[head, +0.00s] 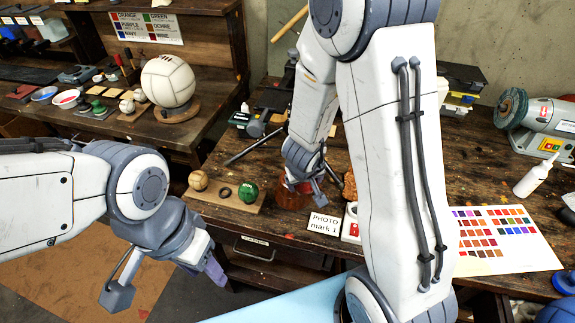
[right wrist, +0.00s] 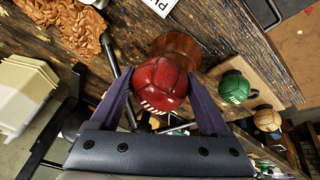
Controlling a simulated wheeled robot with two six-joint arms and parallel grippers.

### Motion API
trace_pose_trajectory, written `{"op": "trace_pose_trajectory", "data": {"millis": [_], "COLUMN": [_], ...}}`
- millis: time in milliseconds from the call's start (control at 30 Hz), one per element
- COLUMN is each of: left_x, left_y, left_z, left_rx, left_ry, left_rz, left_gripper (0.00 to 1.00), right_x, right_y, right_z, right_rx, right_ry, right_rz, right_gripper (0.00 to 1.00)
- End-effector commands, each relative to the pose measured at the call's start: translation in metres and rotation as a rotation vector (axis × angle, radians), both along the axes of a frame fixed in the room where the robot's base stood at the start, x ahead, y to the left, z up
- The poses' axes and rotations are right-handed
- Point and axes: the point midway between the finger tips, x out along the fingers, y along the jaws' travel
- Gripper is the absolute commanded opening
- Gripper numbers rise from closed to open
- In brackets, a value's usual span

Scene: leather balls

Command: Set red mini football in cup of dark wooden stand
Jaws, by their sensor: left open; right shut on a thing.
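The red mini football (right wrist: 158,84), with white lacing, is between the purple fingers of my right gripper (right wrist: 160,100), which is shut on it. In the head view my right gripper (head: 305,187) is over the dark wooden stand (head: 290,201), and the ball is mostly hidden. The reddish-brown stand also shows in the right wrist view (right wrist: 177,47), directly behind the ball. The ball covers part of it, so I cannot tell whether the ball touches the cup. My left gripper (head: 165,280) is open and empty, in front of the workbench.
A wooden board (head: 222,205) beside the stand holds a tan ball (head: 198,180) and a green ball (head: 248,192), with a dark ring between them. A "PHOTO mark 1" card (head: 323,223) lies close by. A colour chart (head: 500,240) and white bottle (head: 537,178) are at right.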

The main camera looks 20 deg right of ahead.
Motion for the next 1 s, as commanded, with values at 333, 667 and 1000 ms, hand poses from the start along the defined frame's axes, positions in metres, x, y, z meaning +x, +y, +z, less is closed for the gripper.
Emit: {"op": "trace_pose_trajectory", "data": {"millis": [333, 667, 1000], "left_x": [0.000, 0.000, 0.000], "left_y": [0.000, 0.000, 0.000], "left_z": [0.032, 0.021, 0.022], "left_rx": [-0.001, 0.000, 0.000], "left_ry": [-0.001, 0.000, 0.000], "left_rz": [0.001, 0.001, 0.001], "left_gripper": [0.50, 0.50, 0.50], "right_x": [-0.023, 0.040, 0.075], "right_y": [-0.038, -0.006, 0.010], "right_z": [0.073, 0.028, 0.006], "right_rx": [0.004, 0.004, 0.003], "right_ry": [-0.008, -0.005, -0.009], "right_rz": [0.065, 0.070, 0.065], "right_gripper": [0.18, 0.18, 0.18]}}
